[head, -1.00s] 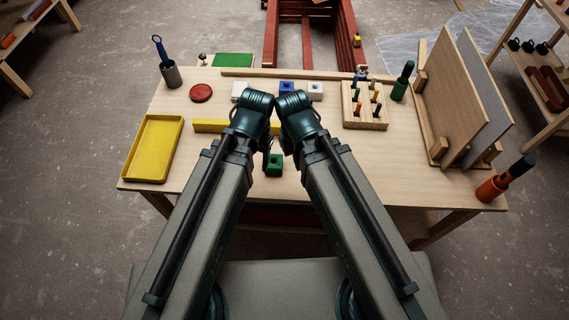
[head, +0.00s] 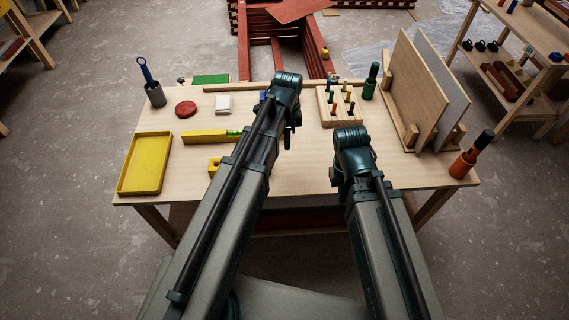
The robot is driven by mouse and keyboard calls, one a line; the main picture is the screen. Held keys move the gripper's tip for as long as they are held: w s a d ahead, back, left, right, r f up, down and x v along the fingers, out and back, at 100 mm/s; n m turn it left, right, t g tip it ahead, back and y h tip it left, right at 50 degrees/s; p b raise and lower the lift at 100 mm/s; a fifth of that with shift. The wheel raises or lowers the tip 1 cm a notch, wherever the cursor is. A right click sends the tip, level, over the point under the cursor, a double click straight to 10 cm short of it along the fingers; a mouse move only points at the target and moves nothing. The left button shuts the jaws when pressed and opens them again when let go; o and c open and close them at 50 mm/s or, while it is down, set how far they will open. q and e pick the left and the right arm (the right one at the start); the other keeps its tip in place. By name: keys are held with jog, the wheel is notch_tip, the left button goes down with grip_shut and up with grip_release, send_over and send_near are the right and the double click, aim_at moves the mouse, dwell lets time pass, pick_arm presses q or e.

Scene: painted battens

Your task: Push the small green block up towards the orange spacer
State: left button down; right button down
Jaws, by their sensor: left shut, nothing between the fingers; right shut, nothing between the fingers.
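I cannot see the small green block now; my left arm covers the middle of the table. No orange spacer can be made out either. My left gripper (head: 288,138) points down over the middle of the table, left of the peg board, its fingers small and partly hidden behind its wrist. My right gripper (head: 337,181) is over the front of the table, right of the left one, mostly hidden by its own wrist. Both are shut and empty.
A yellow block (head: 213,166) and a yellow level (head: 204,137) lie left of my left arm. A blue block (head: 262,96) peeks out behind it. A white block (head: 223,104), red disc (head: 186,109), yellow tray (head: 124,174), peg board (head: 328,117) and orange-handled tool (head: 462,166) stand around.

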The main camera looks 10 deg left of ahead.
aim_at(287, 168)
pick_arm(q)
notch_tip(287, 168, down, 11)
jog(key=b, duration=1)
jog(key=shift+r+b, duration=0.1)
jog(key=shift+b, duration=0.3)
jog(key=a, duration=0.2)
jog(key=s+a, duration=0.1)
jog(key=shift+a+r+p, duration=0.3)
jog(key=shift+r+p, duration=0.1)
jog(key=shift+a, duration=0.15)
jog(key=shift+s+a, duration=0.1)
jog(key=a, duration=0.2)
jog(key=s+a, duration=0.1)
jog(key=a, duration=0.2)
jog(key=s+a, duration=0.1)
jog(key=a, duration=0.2)
jog(key=shift+s+a, duration=0.15)
jog(key=shift+s, duration=0.05)
